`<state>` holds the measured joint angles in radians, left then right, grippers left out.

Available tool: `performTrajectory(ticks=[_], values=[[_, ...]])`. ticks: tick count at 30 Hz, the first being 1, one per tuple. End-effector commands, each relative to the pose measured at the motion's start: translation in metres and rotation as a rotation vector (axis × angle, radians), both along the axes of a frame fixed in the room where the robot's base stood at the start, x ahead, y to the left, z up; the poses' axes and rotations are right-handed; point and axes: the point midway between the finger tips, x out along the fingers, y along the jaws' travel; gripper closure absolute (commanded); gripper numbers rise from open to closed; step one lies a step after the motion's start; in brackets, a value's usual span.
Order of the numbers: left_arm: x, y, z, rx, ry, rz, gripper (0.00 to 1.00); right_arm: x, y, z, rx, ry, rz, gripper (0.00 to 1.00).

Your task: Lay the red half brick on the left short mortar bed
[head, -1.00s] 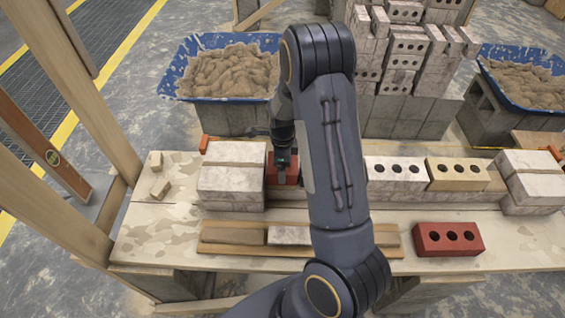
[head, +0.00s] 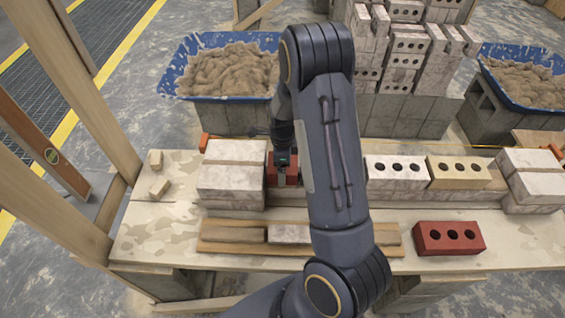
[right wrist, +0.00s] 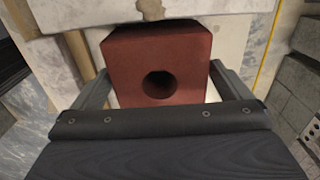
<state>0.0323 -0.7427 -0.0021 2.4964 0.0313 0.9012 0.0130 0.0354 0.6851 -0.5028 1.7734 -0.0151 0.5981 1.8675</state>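The red half brick (head: 291,179) has one round hole and shows in the head view between a pale block stack and my arm. It also fills the middle of the right wrist view (right wrist: 160,55). My right gripper (head: 283,170) is shut on it, with fingers (right wrist: 160,78) against two opposite sides. I cannot tell whether its underside touches what is below. My arm hides part of the wall row right of it, and I cannot make out the left short mortar bed under or near the brick. My left gripper is not in view.
The pale block stack (head: 232,180) stands close left of the half brick. A white cored brick (head: 397,169) and a yellowish one (head: 458,173) sit to the right. A full red brick (head: 449,238) lies at the front right. A board with strips (head: 225,247) lies in front. Mortar tubs (head: 180,75) stand behind.

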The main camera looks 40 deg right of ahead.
Motion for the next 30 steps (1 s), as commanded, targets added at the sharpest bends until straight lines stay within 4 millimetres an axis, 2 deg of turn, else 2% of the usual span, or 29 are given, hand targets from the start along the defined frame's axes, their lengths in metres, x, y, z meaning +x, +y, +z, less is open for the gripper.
performTrajectory(ticks=[8, 11, 21, 25, 30], values=[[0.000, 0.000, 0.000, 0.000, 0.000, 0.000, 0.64, -0.001, 0.000, 0.001, 0.001, 0.002, 0.000, 0.00], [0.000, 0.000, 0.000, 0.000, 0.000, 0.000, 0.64, 0.000, 0.000, 0.012, -0.001, -0.001, 0.001, 0.00], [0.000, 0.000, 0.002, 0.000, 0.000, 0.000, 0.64, 0.001, 0.000, 0.067, -0.001, -0.003, 0.001, 0.00], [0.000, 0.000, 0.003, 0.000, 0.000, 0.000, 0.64, 0.000, 0.000, 0.076, 0.000, -0.001, 0.001, 0.00], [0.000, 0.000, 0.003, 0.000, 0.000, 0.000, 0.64, 0.000, 0.000, 0.078, 0.001, 0.001, 0.000, 0.00]])
